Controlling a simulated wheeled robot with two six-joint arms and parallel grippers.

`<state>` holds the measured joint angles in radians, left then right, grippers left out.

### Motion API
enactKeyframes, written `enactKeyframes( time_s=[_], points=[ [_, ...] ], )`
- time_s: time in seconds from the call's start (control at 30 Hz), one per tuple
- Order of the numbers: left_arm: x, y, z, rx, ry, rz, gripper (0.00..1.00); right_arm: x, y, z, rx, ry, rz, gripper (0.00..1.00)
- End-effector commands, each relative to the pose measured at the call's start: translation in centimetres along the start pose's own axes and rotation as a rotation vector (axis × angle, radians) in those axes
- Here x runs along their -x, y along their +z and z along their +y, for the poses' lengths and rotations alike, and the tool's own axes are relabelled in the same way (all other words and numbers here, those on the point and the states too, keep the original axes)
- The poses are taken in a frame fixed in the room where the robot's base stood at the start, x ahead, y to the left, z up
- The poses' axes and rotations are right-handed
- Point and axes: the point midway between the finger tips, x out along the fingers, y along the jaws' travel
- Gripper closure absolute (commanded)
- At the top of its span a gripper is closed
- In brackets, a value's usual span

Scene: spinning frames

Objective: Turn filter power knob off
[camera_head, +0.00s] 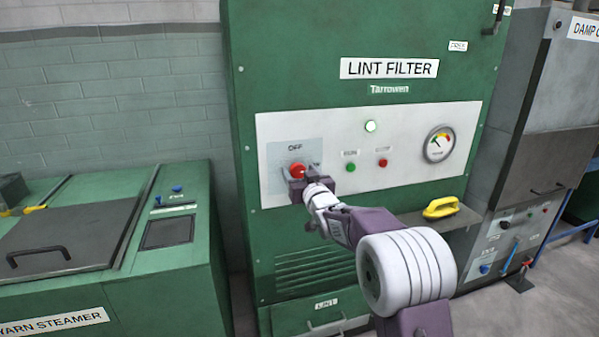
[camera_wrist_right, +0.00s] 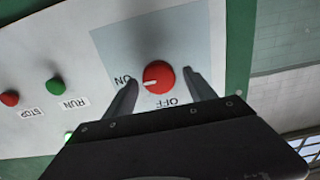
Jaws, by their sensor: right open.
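The red filter power knob (camera_head: 297,170) sits on a grey plate on the white panel of the green lint filter cabinet (camera_head: 262,250). It also shows in the right wrist view (camera_wrist_right: 160,74). Its white pointer mark points towards the ON label (camera_wrist_right: 122,80); the OFF label (camera_wrist_right: 172,103) is at another side. My right gripper (camera_head: 300,182) is at the knob, and in the right wrist view its fingers (camera_wrist_right: 160,80) are open, one on each side of the knob. I cannot tell whether they touch it. My left gripper is not in view.
A green RUN button (camera_head: 350,167), a red STOP button (camera_head: 383,163), a lit lamp (camera_head: 370,126) and a gauge (camera_head: 438,144) are right of the knob. A yellow-handled object (camera_head: 440,207) rests on a ledge below. A yarn steamer (camera_head: 80,299) stands left.

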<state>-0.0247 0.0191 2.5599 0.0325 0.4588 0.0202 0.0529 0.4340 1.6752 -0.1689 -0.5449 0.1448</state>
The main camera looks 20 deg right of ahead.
Motion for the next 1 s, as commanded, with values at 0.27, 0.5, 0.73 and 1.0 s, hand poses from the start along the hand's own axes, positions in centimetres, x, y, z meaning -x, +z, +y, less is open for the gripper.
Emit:
enactKeyframes(
  time_s=[0.27,0.5,0.73,1.0],
  points=[
    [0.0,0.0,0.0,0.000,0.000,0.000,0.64,-0.2,0.0,0.0,0.000,0.000,0.000,0.36],
    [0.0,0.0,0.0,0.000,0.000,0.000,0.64,-0.2,0.0,0.0,0.000,0.000,0.000,0.97],
    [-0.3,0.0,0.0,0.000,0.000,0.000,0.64,-0.2,0.1,0.0,0.025,0.000,0.000,0.97],
    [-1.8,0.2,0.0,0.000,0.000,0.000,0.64,-0.2,0.3,-0.1,0.177,0.000,0.002,0.97]
  ],
)
